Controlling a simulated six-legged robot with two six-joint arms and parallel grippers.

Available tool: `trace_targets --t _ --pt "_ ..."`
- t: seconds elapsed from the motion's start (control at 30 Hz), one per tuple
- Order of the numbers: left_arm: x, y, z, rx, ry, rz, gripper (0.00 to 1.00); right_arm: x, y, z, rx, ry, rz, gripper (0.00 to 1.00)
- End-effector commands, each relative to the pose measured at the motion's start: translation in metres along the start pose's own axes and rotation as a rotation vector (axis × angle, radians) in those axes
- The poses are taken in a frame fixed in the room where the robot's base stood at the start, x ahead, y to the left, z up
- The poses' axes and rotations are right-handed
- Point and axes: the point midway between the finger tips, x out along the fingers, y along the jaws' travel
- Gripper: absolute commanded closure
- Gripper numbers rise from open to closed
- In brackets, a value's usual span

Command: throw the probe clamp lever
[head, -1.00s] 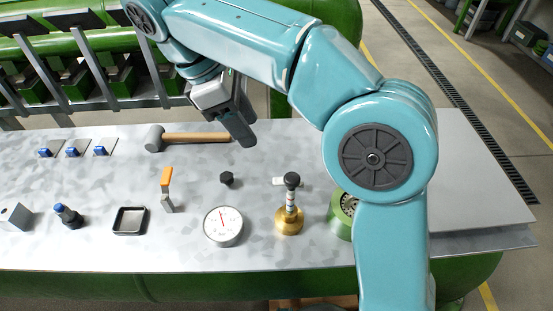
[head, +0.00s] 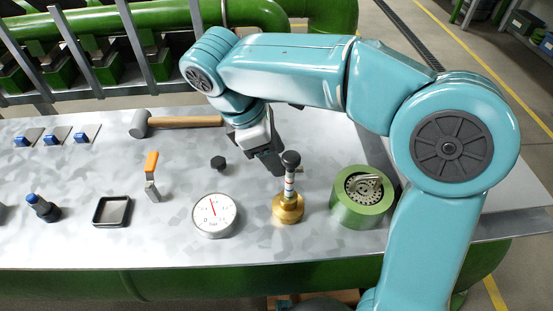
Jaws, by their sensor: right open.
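A brass fitting (head: 288,207) stands upright on the metal bench, with a banded stem and a black knob (head: 291,158) on top. In the head view a small pale bar (head: 300,170) shows just behind its stem, partly hidden by the stem and my gripper; I cannot tell whether it is the clamp lever. An orange-handled lever (head: 151,163) stands upright further left. My right gripper (head: 272,165) is open and points down just behind and left of the black knob. It appears empty, and its fingertips look close to the pale bar. My left gripper is not in view.
A dial gauge (head: 214,215), a small black knob (head: 218,163) and a square black tray (head: 112,211) lie left of the fitting. A green cylinder (head: 358,213) stands to its right. A mallet (head: 180,122) lies behind. Blue switches (head: 52,138) sit at the left.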

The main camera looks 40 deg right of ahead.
Motion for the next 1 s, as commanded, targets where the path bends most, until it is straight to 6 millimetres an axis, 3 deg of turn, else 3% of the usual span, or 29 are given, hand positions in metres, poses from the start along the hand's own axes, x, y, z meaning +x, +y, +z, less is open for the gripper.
trace_targets --t 0.1,0.4,0.53,0.57,1.0 --pt "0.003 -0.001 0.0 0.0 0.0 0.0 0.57 0.009 0.001 0.0 0.0 0.001 0.0 0.53" --pt "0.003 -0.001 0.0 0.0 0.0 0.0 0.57 0.01 0.002 0.0 0.0 0.001 0.0 0.53" --pt "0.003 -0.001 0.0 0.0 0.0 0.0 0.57 0.01 0.002 0.0 0.0 0.001 0.0 0.95" --pt "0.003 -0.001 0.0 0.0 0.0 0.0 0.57 0.01 0.002 0.0 0.0 0.001 0.0 1.0" --pt "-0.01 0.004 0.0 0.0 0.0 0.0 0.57 0.007 0.005 0.001 0.067 0.0 -0.031 1.0"
